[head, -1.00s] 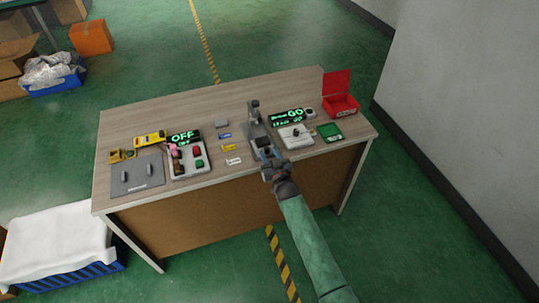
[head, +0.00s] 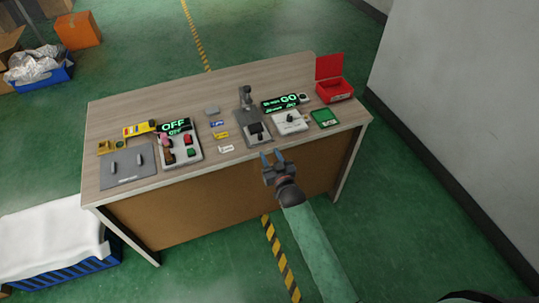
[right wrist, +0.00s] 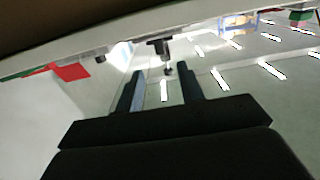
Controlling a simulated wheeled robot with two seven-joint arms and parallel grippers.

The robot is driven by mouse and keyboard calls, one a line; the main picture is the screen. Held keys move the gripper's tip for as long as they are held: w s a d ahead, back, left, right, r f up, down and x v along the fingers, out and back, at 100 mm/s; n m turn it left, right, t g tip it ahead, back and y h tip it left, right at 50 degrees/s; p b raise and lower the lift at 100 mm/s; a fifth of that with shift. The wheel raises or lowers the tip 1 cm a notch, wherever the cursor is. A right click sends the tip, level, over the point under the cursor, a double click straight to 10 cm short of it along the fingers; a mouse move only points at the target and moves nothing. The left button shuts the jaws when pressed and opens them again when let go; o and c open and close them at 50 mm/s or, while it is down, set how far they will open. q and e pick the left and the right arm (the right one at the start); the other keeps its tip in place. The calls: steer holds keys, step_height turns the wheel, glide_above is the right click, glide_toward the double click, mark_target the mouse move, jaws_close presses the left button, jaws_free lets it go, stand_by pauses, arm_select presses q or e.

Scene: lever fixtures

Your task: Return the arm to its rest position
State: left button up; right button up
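My right gripper (head: 272,160) is in front of the table's front edge in the head view, with its two fingers apart and nothing between them. In the right wrist view the fingers (right wrist: 163,82) are also spread and empty. The lever fixture (head: 250,124), a dark grey base with an upright post and a black block, stands on the table a little beyond the gripper and apart from it. My left gripper is not in view.
The wooden table (head: 110,112) holds a grey plate with two handles (head: 130,167), a button box (head: 181,150), a white switch box (head: 290,122), a green tray (head: 324,118) and a red open bin (head: 334,90). A blue crate (head: 70,271) stands at lower left. Green floor is free in front.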

stand_by(0.4)
